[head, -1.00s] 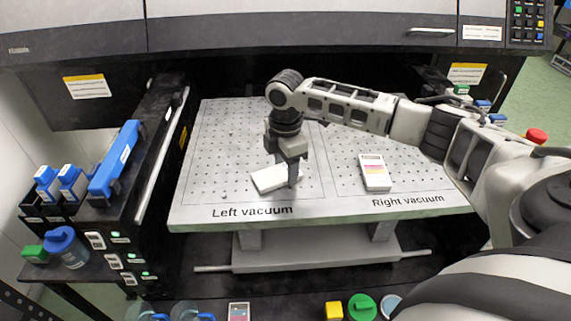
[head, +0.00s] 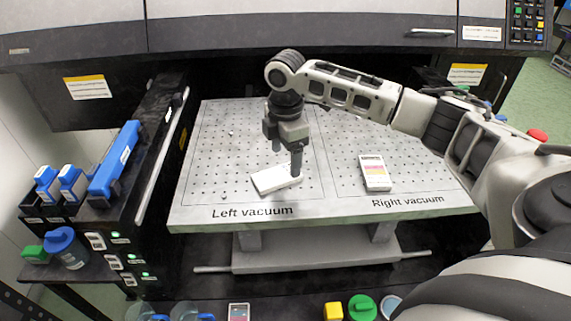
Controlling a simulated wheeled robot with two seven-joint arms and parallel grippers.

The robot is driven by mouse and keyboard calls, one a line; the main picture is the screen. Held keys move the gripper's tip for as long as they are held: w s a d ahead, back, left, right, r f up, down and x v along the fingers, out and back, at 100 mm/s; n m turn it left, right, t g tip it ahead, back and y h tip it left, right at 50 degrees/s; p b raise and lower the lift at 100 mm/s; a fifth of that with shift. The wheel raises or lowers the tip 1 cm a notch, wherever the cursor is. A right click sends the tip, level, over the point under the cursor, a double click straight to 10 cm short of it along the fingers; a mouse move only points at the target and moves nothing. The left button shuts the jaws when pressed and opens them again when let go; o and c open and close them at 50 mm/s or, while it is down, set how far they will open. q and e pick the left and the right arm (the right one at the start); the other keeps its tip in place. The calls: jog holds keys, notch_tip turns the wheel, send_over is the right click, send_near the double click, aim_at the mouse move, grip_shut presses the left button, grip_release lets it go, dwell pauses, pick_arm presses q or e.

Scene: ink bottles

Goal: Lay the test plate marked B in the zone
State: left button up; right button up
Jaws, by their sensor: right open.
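A white test plate (head: 268,181) lies at an angle on the left half of the perforated table, behind the words "Left vacuum". A second test plate (head: 375,178), white with coloured bands, lies on the right half, marked "Right vacuum". A third plate (head: 238,313) shows at the bottom edge, partly cut off. I cannot read a letter B on any of them. My right gripper (head: 288,165) is open, pointing down over the right end of the left plate; one finger hides part of that end. I cannot tell whether it touches. My left gripper is not in view.
The perforated table (head: 220,140) is largely bare around the plates. A black rack with blue bottles (head: 70,183) and a long blue unit (head: 115,160) stand at the left. A green-lidded jar (head: 361,307) and a yellow cap (head: 333,311) are at the bottom. A grey machine hood overhangs the back.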

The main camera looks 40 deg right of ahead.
aim_at(285, 172)
notch_tip(285, 172, up, 8)
jog(key=shift+r, duration=0.15)
dwell(0.6)
